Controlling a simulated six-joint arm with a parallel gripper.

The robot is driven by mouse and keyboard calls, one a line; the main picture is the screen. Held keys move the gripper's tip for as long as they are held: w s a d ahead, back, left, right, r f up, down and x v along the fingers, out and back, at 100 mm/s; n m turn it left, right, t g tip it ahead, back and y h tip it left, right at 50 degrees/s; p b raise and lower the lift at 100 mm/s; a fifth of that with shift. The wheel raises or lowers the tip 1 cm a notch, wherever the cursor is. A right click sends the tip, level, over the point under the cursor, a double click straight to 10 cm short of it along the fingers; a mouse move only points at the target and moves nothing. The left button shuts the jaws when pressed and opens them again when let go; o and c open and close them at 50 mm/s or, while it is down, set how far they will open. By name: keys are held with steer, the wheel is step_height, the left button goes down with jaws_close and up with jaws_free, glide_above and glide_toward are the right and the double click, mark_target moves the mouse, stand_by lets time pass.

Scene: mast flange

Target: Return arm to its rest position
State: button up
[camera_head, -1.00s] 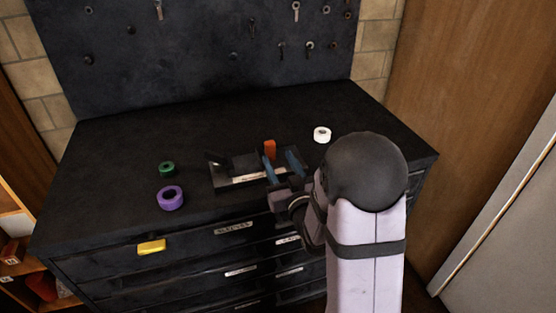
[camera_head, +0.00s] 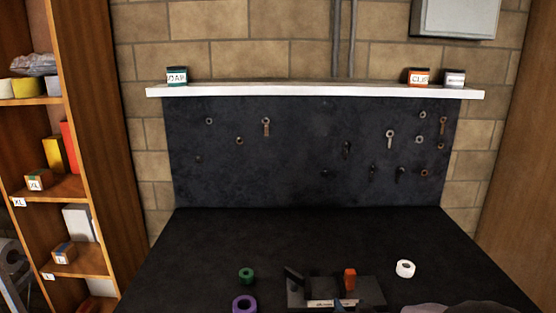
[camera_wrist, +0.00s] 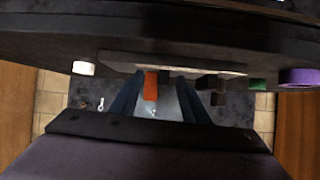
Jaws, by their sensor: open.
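My gripper (camera_wrist: 158,80) shows in the wrist view as two blue fingers spread apart, with nothing gripped. An orange block (camera_wrist: 151,86) appears between the fingers in that view; I cannot tell how far beyond the tips it is. In the head view the orange block (camera_head: 349,279) stands upright at the dark fixture (camera_head: 296,298) on the bench. Only a bit of a blue finger (camera_head: 339,308) shows there at the bottom edge. Most of my arm is below the head view.
A green ring (camera_head: 246,275), purple ring (camera_head: 244,304) and white ring (camera_head: 405,268) lie on the black bench (camera_head: 210,240). Behind it stands a dark pegboard (camera_head: 290,160) with hanging hardware, under a white shelf (camera_head: 315,91). The bench's back is clear. Wooden shelves (camera_head: 80,187) stand left.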

steer(key=s+a+f+g+p, duration=0.1)
steer(key=s+g, duration=0.5)
steer(key=s, duration=0.7)
steer(key=s+a+f+g+p, duration=0.1)
steer(key=s+g, duration=0.5)
steer(key=s, duration=0.7)
steer(key=shift+a+f+n+p, duration=0.15)
steer(key=shift+a+n+p, duration=0.25)
steer(key=shift+a+p, duration=0.45)
